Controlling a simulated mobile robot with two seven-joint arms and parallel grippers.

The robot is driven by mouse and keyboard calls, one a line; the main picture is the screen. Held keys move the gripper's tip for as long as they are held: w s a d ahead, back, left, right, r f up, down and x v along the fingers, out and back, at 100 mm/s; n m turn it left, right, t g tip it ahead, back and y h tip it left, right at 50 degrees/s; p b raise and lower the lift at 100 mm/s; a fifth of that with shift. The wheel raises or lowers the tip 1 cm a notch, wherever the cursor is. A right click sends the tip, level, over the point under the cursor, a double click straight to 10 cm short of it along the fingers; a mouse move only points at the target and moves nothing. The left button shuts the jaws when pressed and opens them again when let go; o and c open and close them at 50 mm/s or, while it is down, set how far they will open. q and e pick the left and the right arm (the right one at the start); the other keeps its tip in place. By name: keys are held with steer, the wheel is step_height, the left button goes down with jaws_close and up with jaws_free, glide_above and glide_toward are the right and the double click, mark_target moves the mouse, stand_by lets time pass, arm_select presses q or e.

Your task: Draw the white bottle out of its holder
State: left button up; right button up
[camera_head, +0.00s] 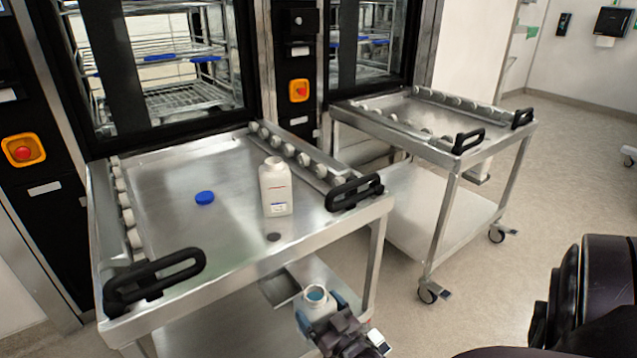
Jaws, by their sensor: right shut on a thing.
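A white bottle (315,303) with an open round mouth is low at the front of the near steel cart, below its top edge. My right gripper (337,321) is shut on this bottle, from its lower right side. The gripper hides much of the bottle's lower body. A small metal bracket (280,289), which looks like the holder, juts from the cart's front just left of the bottle. I cannot tell whether the bottle's base is still inside it. My left gripper is not in view.
On the near cart's top (235,205) stand a second, uncapped white bottle (275,188) and a blue cap (205,198). Black handles (153,281) rise at its front corners. A second cart (395,115) stands to the right. Open floor (500,280) lies between it and my arm.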

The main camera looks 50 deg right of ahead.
steer(key=shift+r+p+v, duration=0.2)
steer(key=shift+v, duration=0.65)
steer(key=shift+r+p+v, duration=0.15)
steer(key=shift+r+v, duration=0.05)
steer(key=shift+v, duration=0.6)
steer(key=shift+r+p+v, duration=0.15)
steer(key=shift+p+v, duration=0.05)
steer(key=shift+v, duration=0.65)
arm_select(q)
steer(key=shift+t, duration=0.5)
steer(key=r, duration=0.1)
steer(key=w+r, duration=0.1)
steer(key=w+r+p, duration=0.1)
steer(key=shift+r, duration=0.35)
arm_select(e)
glide_toward(326, 315)
steer(key=shift+w+r, duration=0.25)
steer(key=shift+r, duration=0.15)
